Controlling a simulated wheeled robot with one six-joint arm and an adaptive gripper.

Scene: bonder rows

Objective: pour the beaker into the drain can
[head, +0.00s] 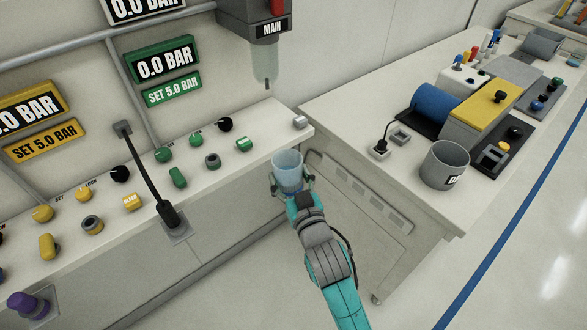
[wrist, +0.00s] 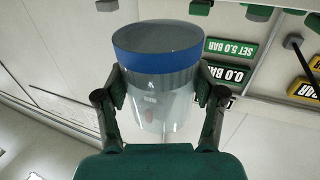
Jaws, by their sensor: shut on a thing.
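The beaker (head: 287,168) is a clear cylinder with a blue tint, held in my gripper (head: 290,185) in front of the left counter's edge. In the wrist view the beaker (wrist: 158,85) has a blue band, and my gripper's fingers (wrist: 160,95) press on both its sides. It looks about upright in the head view. What it holds is hard to tell. The drain can (head: 447,165) is a grey open cylinder with dark, partly hidden lettering, standing on the right bench's near corner. My gripper is left of the can and apart from it.
The left counter (head: 270,122) carries several green, yellow and black knobs and a black lever (head: 150,175). The right bench (head: 340,105) holds a blue roll (head: 437,103), a yellow-topped box (head: 485,108) and a small switch box (head: 400,135) near the can. A MAIN dispenser (head: 265,60) hangs above the counter.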

